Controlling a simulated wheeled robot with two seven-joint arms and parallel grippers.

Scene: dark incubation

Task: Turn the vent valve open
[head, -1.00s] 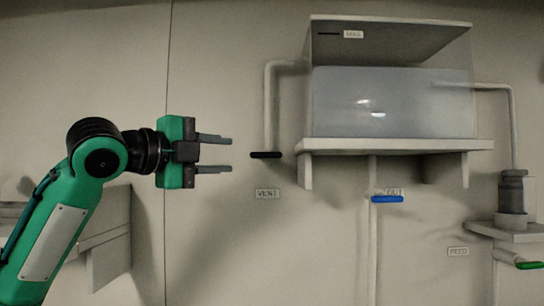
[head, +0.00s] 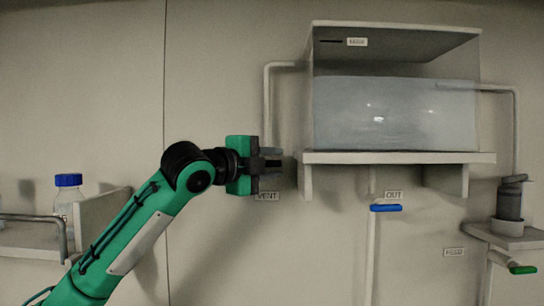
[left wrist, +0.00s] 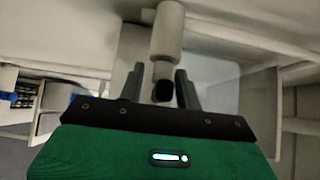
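The vent valve's black handle (left wrist: 161,90) hangs at the end of a pale pipe (left wrist: 166,35) in the left wrist view. My left gripper (left wrist: 160,88) is open, with one finger on each side of the handle and a gap showing on both sides. In the head view my left gripper (head: 277,162) is in front of the lower end of the vent pipe (head: 267,105) and mostly hides the handle. The VENT label (head: 267,197) is just below it, partly covered. My right gripper is not in view.
A clear tank (head: 395,115) of liquid stands on a wall shelf (head: 400,158) right of my gripper. A blue handle (head: 386,208) is under OUT, and a green one (head: 523,270) is at lower right. A blue-capped bottle (head: 68,195) stands at the left.

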